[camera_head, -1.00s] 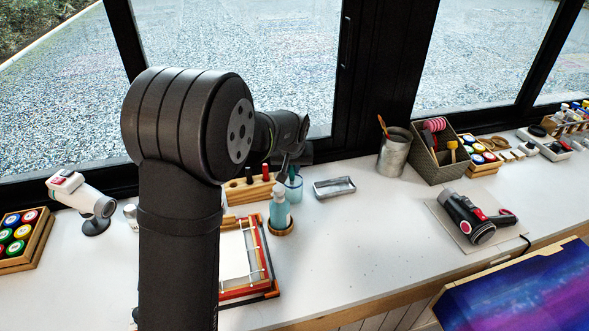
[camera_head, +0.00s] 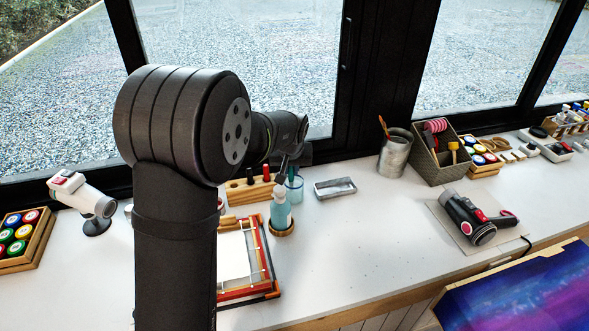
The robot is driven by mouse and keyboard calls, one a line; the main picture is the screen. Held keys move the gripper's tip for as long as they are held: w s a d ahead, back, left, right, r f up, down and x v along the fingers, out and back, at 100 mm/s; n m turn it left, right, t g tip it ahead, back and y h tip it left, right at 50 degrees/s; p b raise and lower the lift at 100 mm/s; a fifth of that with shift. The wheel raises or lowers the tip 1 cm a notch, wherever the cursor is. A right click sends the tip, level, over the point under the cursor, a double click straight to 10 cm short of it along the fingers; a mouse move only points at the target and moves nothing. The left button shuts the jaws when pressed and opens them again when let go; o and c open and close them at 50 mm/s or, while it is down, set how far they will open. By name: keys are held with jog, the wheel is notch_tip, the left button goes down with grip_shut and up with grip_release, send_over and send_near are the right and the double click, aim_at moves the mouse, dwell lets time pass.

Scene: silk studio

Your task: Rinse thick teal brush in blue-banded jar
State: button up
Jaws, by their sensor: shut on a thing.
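My gripper (camera_head: 284,168) is small and dark in the view, partly hidden behind my own arm, and is above and close to the blue-banded jar. It is shut on the thick teal brush, but the brush is too small and too covered to make out. The blue-banded jar (camera_head: 295,188) is a clear, bluish jar standing on the white counter behind the teal bottle. The brush's lower end and whether it is inside the jar cannot be told.
A teal pump bottle (camera_head: 281,212) stands just in front of the jar. A wooden rack (camera_head: 240,194) is left of it, a small metal tray (camera_head: 335,188) right. A framed screen (camera_head: 234,262) lies in front. The counter's middle right is clear.

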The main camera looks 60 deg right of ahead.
jog(key=shift+s+a+f, duration=0.15)
jog(key=shift+s+f, duration=0.1)
jog(key=shift+f, duration=0.2)
jog(key=shift+s+d+r, duration=0.1)
jog(key=shift+d+r, duration=0.05)
jog(key=shift+r, duration=1.8)
jog(key=shift+s+d+r, duration=0.1)
jog(key=shift+d+r, duration=0.05)
jog(key=shift+r, duration=1.8)
jog(key=shift+w, duration=0.15)
